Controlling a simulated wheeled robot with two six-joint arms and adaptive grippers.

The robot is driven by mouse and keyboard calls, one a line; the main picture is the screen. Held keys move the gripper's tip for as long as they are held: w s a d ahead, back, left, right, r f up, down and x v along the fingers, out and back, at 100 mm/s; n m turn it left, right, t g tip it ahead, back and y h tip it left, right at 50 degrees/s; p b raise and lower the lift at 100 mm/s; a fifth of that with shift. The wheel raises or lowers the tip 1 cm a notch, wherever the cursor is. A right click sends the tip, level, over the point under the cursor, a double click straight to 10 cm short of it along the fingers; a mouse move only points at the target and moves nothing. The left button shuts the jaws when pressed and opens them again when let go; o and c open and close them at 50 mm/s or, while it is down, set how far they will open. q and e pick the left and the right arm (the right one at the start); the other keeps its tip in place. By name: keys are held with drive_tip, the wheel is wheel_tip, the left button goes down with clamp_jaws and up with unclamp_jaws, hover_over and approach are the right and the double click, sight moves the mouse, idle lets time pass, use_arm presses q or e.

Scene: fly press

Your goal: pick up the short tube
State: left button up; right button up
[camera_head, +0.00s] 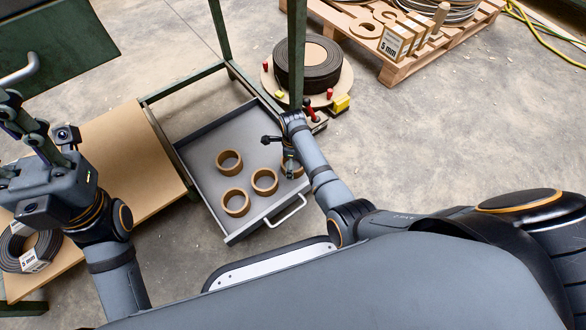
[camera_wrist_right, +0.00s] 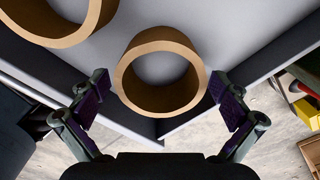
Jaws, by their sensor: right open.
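Several short brown tubes stand on end in an open grey drawer (camera_head: 205,140). One short tube (camera_wrist_right: 195,62) lies in the wrist view's middle, near the drawer's corner. In the head view this tube (camera_head: 298,170) is partly hidden by my right gripper (camera_head: 290,166). In the wrist view my right gripper (camera_wrist_right: 160,92) is open, with one finger on each side of the tube and gaps between; whether the fingertips are down at its height is unclear. My left gripper (camera_head: 22,140) is at the far left, away from the drawer; its fingers are hard to make out.
Other tubes (camera_head: 229,162), (camera_head: 265,181) and (camera_head: 235,202) stand close to the left. The drawer walls and a green post (camera_head: 297,50) are near my right arm. A round stand with a dark coil (camera_head: 308,72) is behind. A brown board (camera_head: 120,165) lies left.

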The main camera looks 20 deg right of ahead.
drive_tip(key=shift+r, duration=0.1)
drive_tip(key=c, duration=1.1)
